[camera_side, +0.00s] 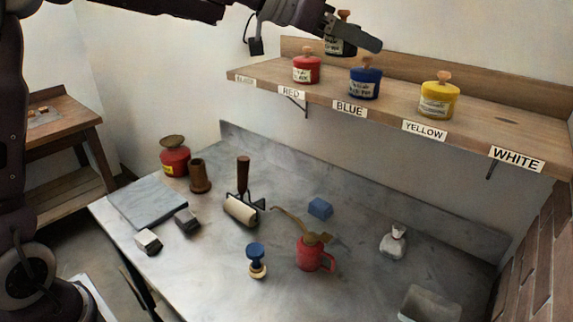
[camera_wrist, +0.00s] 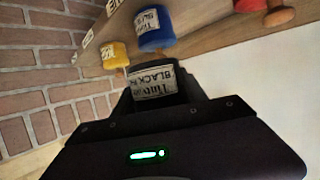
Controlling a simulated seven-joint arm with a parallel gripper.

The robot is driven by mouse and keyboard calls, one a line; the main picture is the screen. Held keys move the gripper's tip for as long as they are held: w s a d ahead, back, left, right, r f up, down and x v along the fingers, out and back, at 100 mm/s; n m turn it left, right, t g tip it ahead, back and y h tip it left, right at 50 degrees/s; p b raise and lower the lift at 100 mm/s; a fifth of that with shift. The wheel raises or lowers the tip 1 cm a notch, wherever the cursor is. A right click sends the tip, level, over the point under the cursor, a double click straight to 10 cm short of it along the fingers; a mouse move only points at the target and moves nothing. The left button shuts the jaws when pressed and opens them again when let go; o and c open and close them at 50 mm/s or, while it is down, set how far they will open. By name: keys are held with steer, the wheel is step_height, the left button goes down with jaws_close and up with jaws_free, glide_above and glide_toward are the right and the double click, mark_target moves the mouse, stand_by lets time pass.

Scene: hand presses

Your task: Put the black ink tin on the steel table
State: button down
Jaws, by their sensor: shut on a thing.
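The black ink tin (camera_side: 341,45) is held in my gripper (camera_side: 347,34) above the shelf, up and behind the red and blue tins. Its wooden knob shows above the jaws. In the wrist view the tin (camera_wrist: 152,84) sits between the jaws with its label reading BLACK, upside down in that picture. My gripper (camera_wrist: 155,95) is shut on it. The steel table (camera_side: 190,255) lies well below, with bare patches between the tools. The far side of the tin is hidden.
The wooden shelf (camera_side: 390,110) holds red (camera_side: 306,70), blue (camera_side: 365,84) and yellow (camera_side: 438,100) tins. The table's front middle is fairly clear.

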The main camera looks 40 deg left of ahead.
steer(key=s+d+f+m+g+h, duration=0.35)
steer(key=s+d+f, duration=0.45)
steer(key=d, duration=0.3)
steer(key=s+f+m+g+h, duration=0.15)
steer(key=s+f, duration=0.25)
steer(key=f, duration=0.4)
steer(key=s+f+m+g, duration=0.3)
steer(key=f, duration=0.5)
steer(key=s+d+f+m+g, duration=0.1)
steer(key=s+f+m+g, duration=0.2)
steer(key=s+f, duration=0.35)
steer(key=s+d+f+m+g, duration=0.1)
steer(key=s+f+m+g, duration=0.2)
steer(key=s, duration=0.7)
steer(key=shift+n, duration=0.4)
steer(key=f, duration=0.7)
steer(key=s+f, duration=0.1)
steer(key=f, duration=0.3)
steer(key=shift+d+f, duration=0.15)
steer(key=shift+d, duration=0.05)
